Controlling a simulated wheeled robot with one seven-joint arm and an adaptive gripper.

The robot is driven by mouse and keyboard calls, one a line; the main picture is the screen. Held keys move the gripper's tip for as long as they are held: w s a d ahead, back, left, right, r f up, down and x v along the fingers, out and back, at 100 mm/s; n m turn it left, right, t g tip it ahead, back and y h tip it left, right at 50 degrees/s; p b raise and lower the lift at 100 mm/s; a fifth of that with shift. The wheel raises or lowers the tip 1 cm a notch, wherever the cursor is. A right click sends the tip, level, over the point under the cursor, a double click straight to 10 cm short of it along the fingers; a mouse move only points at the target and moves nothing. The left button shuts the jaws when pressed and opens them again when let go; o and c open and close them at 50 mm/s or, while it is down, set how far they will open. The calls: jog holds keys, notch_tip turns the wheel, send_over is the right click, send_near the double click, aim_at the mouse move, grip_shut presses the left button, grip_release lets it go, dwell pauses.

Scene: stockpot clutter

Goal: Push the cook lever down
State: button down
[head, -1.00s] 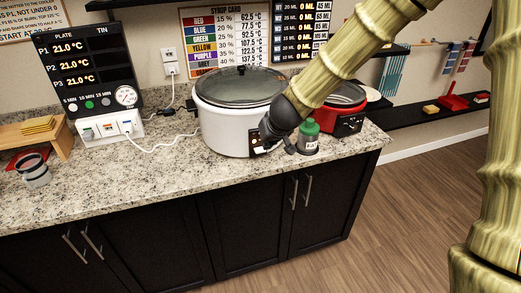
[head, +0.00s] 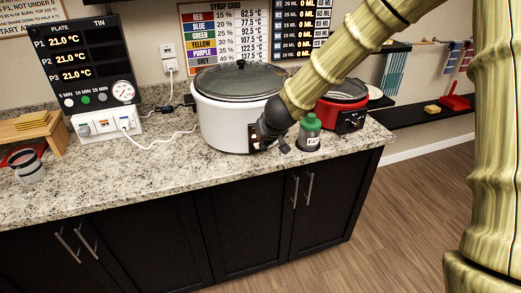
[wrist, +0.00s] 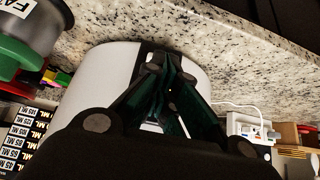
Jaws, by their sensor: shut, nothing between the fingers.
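The large white cooker (head: 224,125) with a glass lid stands on the counter. Its dark control panel (head: 254,138) is on the front right and partly covered by my gripper (head: 262,146). The cook lever cannot be made out behind the fingers. In the wrist view my gripper (wrist: 172,68) is shut and empty, with its fingertips over the dark panel strip (wrist: 146,50) on the white cooker wall (wrist: 98,72). Whether the tips touch the panel cannot be told.
A grey jar with a green lid (head: 310,132) stands close to the right of my gripper. A red cooker (head: 338,108) is behind it. A white socket block (head: 105,124) and cable lie left. The front counter (head: 150,165) is clear.

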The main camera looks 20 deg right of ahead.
jog(key=shift+w+f, duration=0.3)
jog(key=shift+f, duration=0.05)
jog(key=shift+f, duration=0.15)
jog(key=shift+f+b, duration=0.6)
jog(key=shift+f, duration=0.25)
jog(key=shift+s+r, duration=0.2)
jog(key=s, duration=0.1)
jog(key=s+p, duration=0.1)
jog(key=shift+s+r, duration=0.3)
jog(key=shift+r, duration=0.1)
jog(key=v, duration=1.2)
